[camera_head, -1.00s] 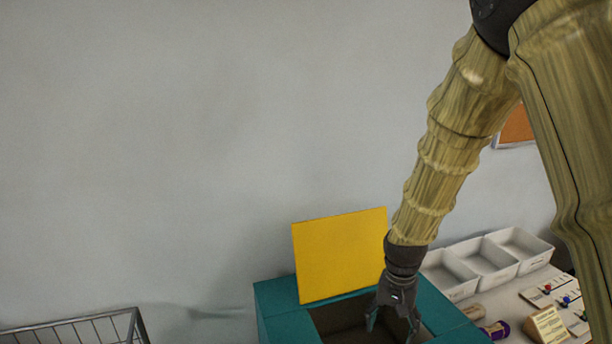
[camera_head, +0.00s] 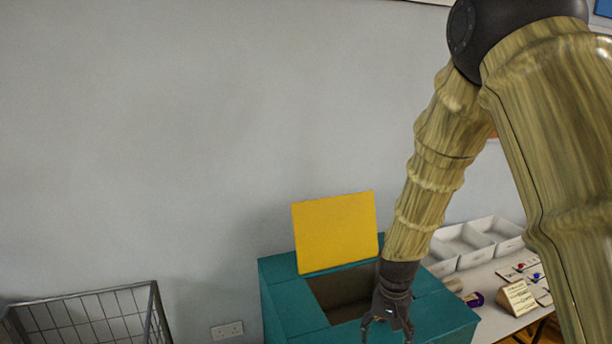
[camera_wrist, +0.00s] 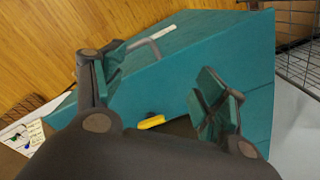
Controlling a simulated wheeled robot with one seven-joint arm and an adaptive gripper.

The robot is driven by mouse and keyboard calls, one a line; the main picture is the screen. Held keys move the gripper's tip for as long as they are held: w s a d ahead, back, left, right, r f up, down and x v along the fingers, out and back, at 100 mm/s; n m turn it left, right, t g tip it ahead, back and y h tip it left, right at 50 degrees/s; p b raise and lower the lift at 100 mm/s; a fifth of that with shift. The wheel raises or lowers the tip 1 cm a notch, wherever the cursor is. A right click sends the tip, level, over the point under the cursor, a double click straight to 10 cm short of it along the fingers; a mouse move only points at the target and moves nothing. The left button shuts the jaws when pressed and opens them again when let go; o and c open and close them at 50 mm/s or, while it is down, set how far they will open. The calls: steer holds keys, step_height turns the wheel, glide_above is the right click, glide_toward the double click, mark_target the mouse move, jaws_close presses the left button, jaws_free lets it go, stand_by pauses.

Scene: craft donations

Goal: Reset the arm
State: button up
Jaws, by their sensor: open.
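My gripper (camera_head: 387,328) is open and empty in the head view, in front of the opening of a teal box (camera_head: 290,305). The box has a raised yellow lid (camera_head: 336,232) at its back and a dark interior. In the wrist view, the fingers of my gripper (camera_wrist: 160,95) are spread apart with teal pads, and the teal box (camera_wrist: 190,65) lies beyond them. A small yellow piece (camera_wrist: 151,122) shows at the box's edge between the fingers; I cannot tell what it is.
A wire basket (camera_head: 95,315) stands at the lower left. To the right, a table (camera_head: 490,285) holds white trays (camera_head: 470,245), a small sign (camera_head: 518,298) and a purple item (camera_head: 473,299).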

steer(key=f, duration=0.4)
steer(key=shift+d, duration=0.2)
steer(key=s+d+f+n, duration=0.2)
steer(key=s+f, duration=1.2)
steer(key=f, duration=0.3)
steer(key=s+f+n, duration=0.1)
steer(key=s+f, duration=0.3)
steer(key=s, duration=0.6)
steer(key=s+f+n, duration=0.1)
steer(key=s+f, duration=0.3)
steer(key=s, duration=0.6)
step_height(320, 180, down, 6)
steer(key=d+b, duration=0.1)
steer(key=b, duration=0.5)
steer(key=shift+s+f, duration=0.15)
steer(key=shift+f, duration=0.05)
steer(key=shift+c, duration=0.3)
